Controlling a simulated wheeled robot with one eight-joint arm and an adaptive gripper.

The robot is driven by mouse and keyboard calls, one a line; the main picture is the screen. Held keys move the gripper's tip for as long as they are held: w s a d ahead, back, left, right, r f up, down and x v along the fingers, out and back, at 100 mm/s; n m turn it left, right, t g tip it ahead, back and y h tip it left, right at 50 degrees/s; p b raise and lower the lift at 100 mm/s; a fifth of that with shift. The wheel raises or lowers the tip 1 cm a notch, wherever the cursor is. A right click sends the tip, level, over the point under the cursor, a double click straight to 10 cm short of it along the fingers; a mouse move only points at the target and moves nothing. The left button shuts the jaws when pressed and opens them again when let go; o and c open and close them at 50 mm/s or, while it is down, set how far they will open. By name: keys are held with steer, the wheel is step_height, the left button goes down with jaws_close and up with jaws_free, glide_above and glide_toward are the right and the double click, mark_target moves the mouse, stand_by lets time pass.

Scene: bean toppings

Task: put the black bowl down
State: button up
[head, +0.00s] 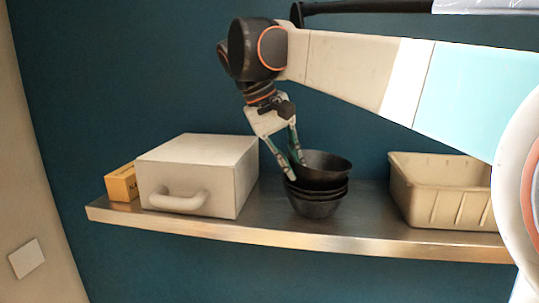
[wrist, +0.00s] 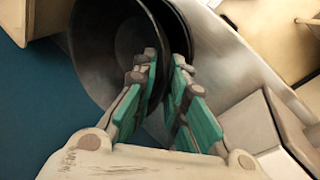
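A black bowl (head: 328,167) is at the top of a stack of black bowls (head: 315,207) on the metal shelf. It sits slightly higher than the rest and looks a little tilted; I cannot tell whether it fully touches the bowls below. My gripper (head: 297,170) reaches down to its left rim. In the wrist view, my gripper (wrist: 167,62) has one finger inside the bowl (wrist: 112,60) and the other outside, closed on the wall between them. Part of the rim is hidden behind the fingers.
A white box with a handle (head: 200,168) stands left of the stack, with a small orange box (head: 122,184) beyond it. A beige bin (head: 440,195) stands to the right. Bare shelf (head: 365,215) lies between stack and bin.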

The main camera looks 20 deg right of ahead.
steer(key=shift+o, duration=0.2)
steer(key=shift+s, duration=0.1)
steer(key=shift+r, duration=0.2)
steer(key=b+v, duration=0.1)
steer(key=v, duration=1.1)
steer(key=shift+r, duration=0.45)
steer(key=shift+d, duration=0.1)
